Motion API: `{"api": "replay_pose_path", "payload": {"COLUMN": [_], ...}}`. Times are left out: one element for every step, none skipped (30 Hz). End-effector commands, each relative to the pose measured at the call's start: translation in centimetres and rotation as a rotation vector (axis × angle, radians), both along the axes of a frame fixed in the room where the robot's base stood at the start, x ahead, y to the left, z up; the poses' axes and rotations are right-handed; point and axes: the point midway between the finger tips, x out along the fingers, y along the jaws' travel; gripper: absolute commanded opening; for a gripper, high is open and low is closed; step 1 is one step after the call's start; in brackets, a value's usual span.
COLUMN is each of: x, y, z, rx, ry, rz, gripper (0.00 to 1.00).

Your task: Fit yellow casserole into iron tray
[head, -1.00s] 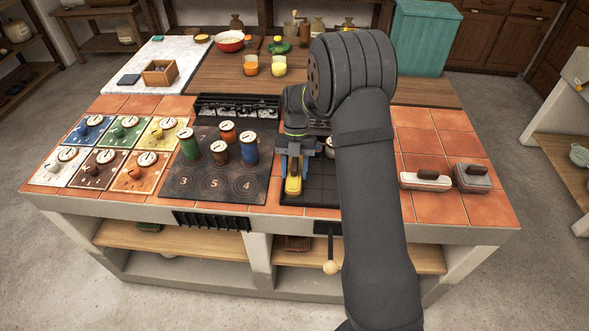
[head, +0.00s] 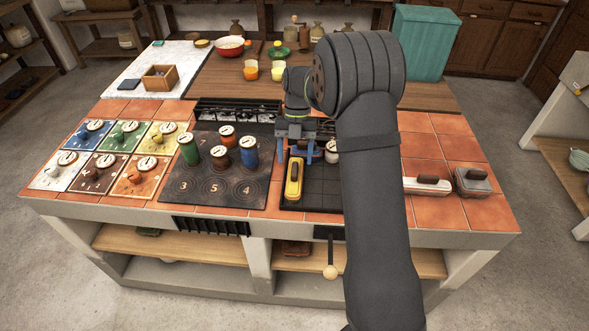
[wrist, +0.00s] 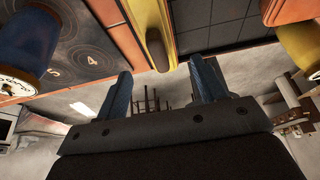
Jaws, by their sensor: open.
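The yellow casserole (head: 292,184), long with a brown handle on top, sits along the left edge of the black gridded iron tray (head: 322,190). It looks level; whether it is fully seated I cannot tell. My gripper (head: 297,155) is just above and behind it, open with blue fingers apart and empty. In the wrist view the casserole (wrist: 143,14) and its handle lie beyond the gap between my fingertips (wrist: 160,75), with nothing between them. The tray's grid (wrist: 215,22) shows beside it, bare there. My arm hides the tray's right part.
Several upright canisters stand on the dark numbered plate (head: 190,195) left of the tray. A pale round-topped item (head: 331,148) stands near the tray's back, partly hidden by my arm. A white dish (head: 424,186) and a grey dish (head: 473,181) sit on the tiles right.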

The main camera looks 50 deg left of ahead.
Motion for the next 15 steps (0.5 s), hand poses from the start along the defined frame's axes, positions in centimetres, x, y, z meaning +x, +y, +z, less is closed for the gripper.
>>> {"api": "replay_pose_path", "payload": {"x": [0.4, 0.5, 0.7, 0.8, 1.0, 1.1, 1.2, 1.3, 1.4, 1.4, 1.5, 1.5, 1.5, 1.5, 1.5], "y": [0.4, 0.5, 0.7, 0.8, 1.0, 1.1, 1.2, 1.3, 1.4, 1.4, 1.4, 1.5, 1.5, 1.5, 1.5], "z": [1.0, 1.6, 2.3, 2.7, 3.1, 3.6, 4.0, 4.3, 4.6, 4.8, 4.9, 5.0, 5.1, 5.1, 5.2], "rx": [0.003, 0.002, 0.003, 0.001, 0.001, 0.001, 0.001, 0.001, 0.001, 0.0, -0.001, -0.001, -0.001, -0.001, -0.001], "ry": [-0.002, -0.001, -0.001, -0.001, -0.001, -0.001, -0.001, -0.001, -0.001, 0.0, 0.001, 0.0, 0.0, 0.0, 0.0], "rz": [0.0, 0.0, 0.0, 0.0, 0.0, 0.0, 0.0, 0.0, 0.0, 0.0, 0.0, 0.0, 0.0, 0.0, 0.0], "gripper": [0.64, 0.64, 0.64, 0.64, 0.64, 0.64, 0.64, 0.64, 0.64, 0.64, 0.64, 0.64, 0.64, 0.64, 0.64]}}
